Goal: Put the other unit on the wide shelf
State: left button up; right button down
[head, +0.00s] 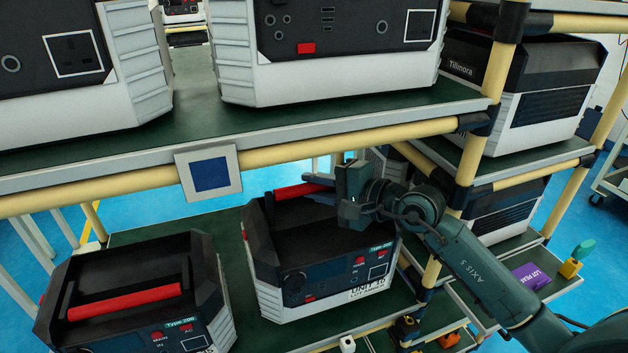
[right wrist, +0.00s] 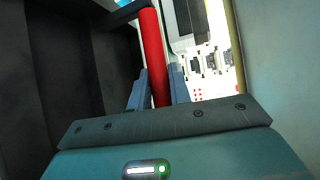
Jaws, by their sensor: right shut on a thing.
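A black and white unit (head: 322,277) with a red handle stands on the lower green shelf (head: 150,226). Its label begins "UNIT" and it has a "Type 200" tag. My right gripper (head: 318,187) is shut on its red handle, which also shows between the fingers (right wrist: 158,88) in the right wrist view. The unit looks level; I cannot tell whether it touches the shelf. A second unit (head: 140,300) with a red handle and a "Type 200" tag stands to its left on the same shelf. The left gripper is not in view.
Larger units (head: 330,70) stand on the upper green shelf (head: 215,140), whose front rail (head: 110,183) carries a blue-square plate (head: 209,173). Rack posts and a Tillmora unit (head: 540,85) are at the right. A purple lot plate (head: 530,276) lies lower right.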

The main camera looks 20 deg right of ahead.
aim_at(317, 220)
jog(key=shift+s+r, duration=0.3)
jog(key=shift+r, duration=0.25)
notch_tip(317, 220, down, 2)
jog(key=shift+f, duration=0.7)
pick_arm(q)
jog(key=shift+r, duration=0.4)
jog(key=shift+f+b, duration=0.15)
jog(key=shift+b, duration=0.2)
pick_arm(e)
jog(key=shift+f, duration=0.15)
jog(key=c, duration=1.6)
grip_release()
jog(key=shift+f, duration=0.45)
jog(key=o, duration=0.3)
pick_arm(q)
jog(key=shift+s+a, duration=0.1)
